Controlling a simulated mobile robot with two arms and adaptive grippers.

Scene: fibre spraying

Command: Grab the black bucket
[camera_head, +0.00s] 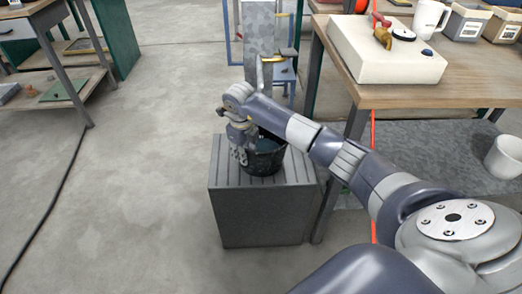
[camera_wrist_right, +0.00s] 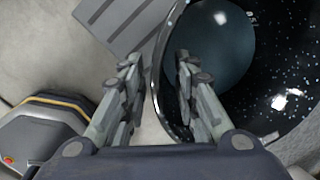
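The black bucket (camera_head: 266,157) stands upright on a grey slatted box (camera_head: 262,210) in the head view. Something bluish shows inside it. In the right wrist view the bucket (camera_wrist_right: 285,70) fills the right side, with its rim running between the two fingers. My right gripper (camera_head: 240,157) is at the left side of the bucket in the head view. In the right wrist view the gripper (camera_wrist_right: 157,65) is open, one finger outside the wall and one inside over the opening. A gap shows between the fingers and the rim. My left gripper is in neither view.
A wooden workbench (camera_head: 455,75) with a cream-coloured block-shaped unit (camera_head: 385,52) stands at the right. A white bucket (camera_head: 505,156) sits on its lower shelf. An orange-red hose (camera_head: 373,130) hangs by the bench. Open floor lies left of the box, crossed by a black cable (camera_head: 55,190).

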